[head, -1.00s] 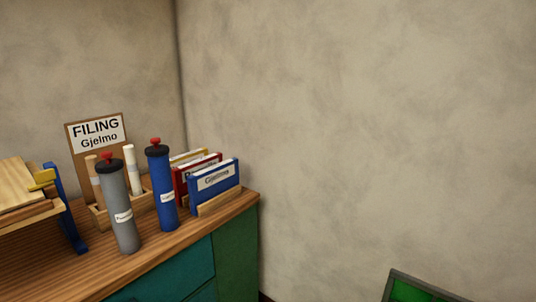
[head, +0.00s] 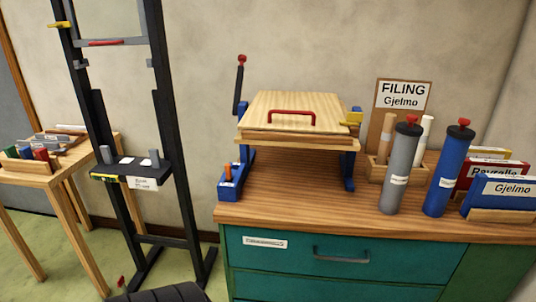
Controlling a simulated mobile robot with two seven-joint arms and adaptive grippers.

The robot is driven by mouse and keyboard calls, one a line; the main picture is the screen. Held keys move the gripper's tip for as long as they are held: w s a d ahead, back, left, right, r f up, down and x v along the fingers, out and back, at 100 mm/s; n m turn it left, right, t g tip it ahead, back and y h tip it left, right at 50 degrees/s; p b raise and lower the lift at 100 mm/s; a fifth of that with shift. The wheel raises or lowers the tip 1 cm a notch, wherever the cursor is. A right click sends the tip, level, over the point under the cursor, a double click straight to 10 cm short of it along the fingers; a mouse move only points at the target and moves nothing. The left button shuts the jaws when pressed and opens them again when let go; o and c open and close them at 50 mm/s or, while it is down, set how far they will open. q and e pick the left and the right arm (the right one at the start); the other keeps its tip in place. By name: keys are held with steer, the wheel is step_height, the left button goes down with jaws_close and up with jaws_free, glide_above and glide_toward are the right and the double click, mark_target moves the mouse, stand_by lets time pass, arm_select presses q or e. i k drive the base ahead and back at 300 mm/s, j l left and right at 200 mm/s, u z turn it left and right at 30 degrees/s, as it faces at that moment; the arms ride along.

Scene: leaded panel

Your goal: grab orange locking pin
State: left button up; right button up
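A small orange pin (head: 228,173) stands upright in a blue block (head: 230,188) at the left front of the wooden cabinet top. It looks like the orange locking pin, but it is small in this view. The block is beside a blue-framed press with a wooden board (head: 293,112) that has a red handle (head: 292,117) on top. A yellow part (head: 351,118) is at the board's right edge. Neither of my grippers is in view.
A crank with a red knob (head: 240,75) rises behind the blue block. A grey tube (head: 401,170) and a blue tube (head: 448,172) stand right of the press, near folders (head: 500,195). A black upright frame (head: 160,110) and a wooden table (head: 50,172) are left.

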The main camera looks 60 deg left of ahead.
mark_target(227, 166)
steer(key=u, duration=2.15)
